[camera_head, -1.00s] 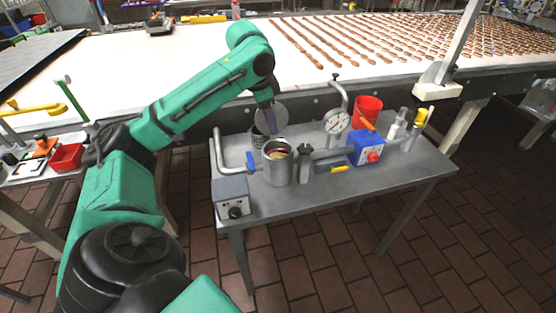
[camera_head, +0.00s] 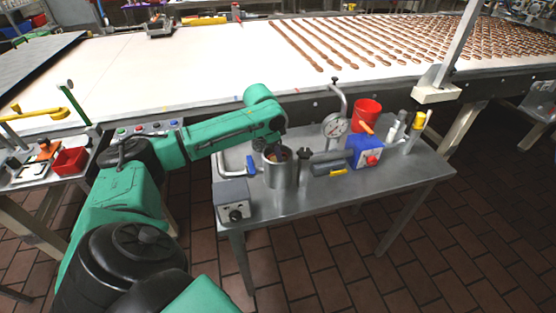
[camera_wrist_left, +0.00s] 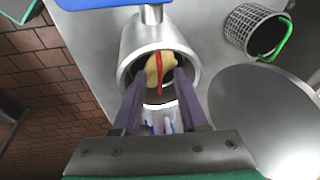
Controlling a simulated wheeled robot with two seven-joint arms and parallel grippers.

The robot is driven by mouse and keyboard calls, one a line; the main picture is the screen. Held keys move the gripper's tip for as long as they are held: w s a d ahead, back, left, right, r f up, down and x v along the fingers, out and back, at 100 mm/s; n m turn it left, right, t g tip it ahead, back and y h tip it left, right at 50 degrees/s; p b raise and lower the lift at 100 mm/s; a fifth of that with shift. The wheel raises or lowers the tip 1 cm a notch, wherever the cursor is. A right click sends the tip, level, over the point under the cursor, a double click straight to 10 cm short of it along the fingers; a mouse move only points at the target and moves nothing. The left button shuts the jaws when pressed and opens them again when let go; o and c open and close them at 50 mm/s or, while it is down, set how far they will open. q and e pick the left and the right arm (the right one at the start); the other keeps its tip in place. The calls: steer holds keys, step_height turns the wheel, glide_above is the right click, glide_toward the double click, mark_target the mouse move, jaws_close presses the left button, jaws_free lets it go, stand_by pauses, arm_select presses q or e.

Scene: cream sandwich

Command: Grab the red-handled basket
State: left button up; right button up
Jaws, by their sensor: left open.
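A steel pot (camera_head: 278,175) stands on the metal side table in the head view. In the left wrist view, a red handle (camera_wrist_left: 159,76) arches over a cream-coloured content (camera_wrist_left: 153,66) inside this pot (camera_wrist_left: 128,63). The rest of the red-handled basket is hidden by the pot wall and my fingers. My left gripper (camera_wrist_left: 161,84) is open, pointing into the pot mouth, with a finger on each side of the handle. A mesh basket with a green handle (camera_wrist_left: 240,28) stands apart at the upper right of the wrist view. My right gripper is not in view.
The metal table (camera_head: 300,200) also holds a dial gauge (camera_head: 335,125), a red bucket (camera_head: 366,113), a blue box (camera_head: 364,151) and a grey control box (camera_head: 232,199). A large round metal disc (camera_wrist_left: 265,115) lies right of the pot. A white conveyor (camera_head: 190,70) runs behind.

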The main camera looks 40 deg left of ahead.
arm_select(q)
steer(key=shift+r, duration=0.1)
jaws_close()
stand_by(1.2)
